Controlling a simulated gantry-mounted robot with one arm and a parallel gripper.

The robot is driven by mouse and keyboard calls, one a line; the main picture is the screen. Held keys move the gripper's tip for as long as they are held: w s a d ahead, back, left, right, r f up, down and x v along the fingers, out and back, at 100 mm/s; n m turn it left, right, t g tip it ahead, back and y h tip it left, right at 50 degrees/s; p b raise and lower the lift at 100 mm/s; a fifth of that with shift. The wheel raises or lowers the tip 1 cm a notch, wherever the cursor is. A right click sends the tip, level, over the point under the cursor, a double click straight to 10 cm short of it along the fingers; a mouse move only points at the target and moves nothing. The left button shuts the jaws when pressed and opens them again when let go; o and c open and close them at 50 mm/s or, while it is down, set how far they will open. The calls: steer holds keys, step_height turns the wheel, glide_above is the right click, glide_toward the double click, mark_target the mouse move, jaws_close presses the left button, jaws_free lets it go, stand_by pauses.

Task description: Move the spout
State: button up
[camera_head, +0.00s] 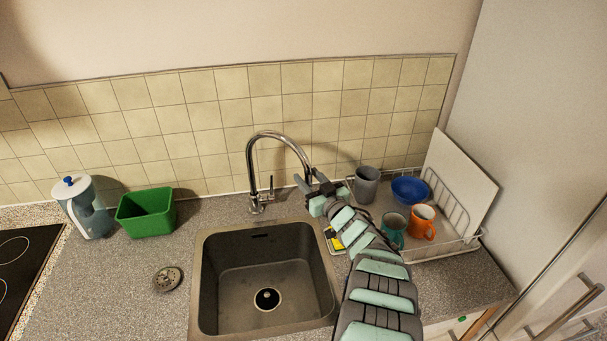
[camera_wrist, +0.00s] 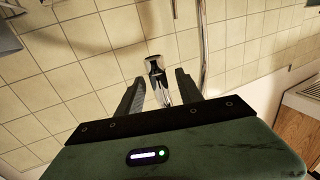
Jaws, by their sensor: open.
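The chrome spout (camera_head: 272,134) arches up from its base behind the sink and curves down to the right. Its tip is at my gripper (camera_head: 309,182), which is to the right of the faucet base. In the wrist view, the shiny end of the spout (camera_wrist: 157,77) lies between the two dark fingers of my gripper (camera_wrist: 160,80). The fingers are apart, with a gap seen on both sides of the spout end. A longer chrome tube (camera_wrist: 203,45) runs upward to the right of the fingers. Part of the spout's tip is hidden by my gripper in the head view.
The empty sink (camera_head: 262,270) lies below the spout. A dish rack (camera_head: 455,245) at right holds a grey cup (camera_head: 366,184), a blue bowl (camera_head: 409,190) and two mugs. A green tub (camera_head: 147,212) and a jug (camera_head: 82,208) stand left. A tiled wall (camera_head: 215,110) is close behind.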

steer(key=shift+w+a+f+b, duration=0.3)
steer(key=shift+w+a+b, duration=0.2)
steer(key=shift+w+b, duration=0.25)
steer(key=shift+w+a+r+b, duration=0.35)
steer(key=shift+w+b, duration=0.3)
jaws_close()
stand_by(0.7)
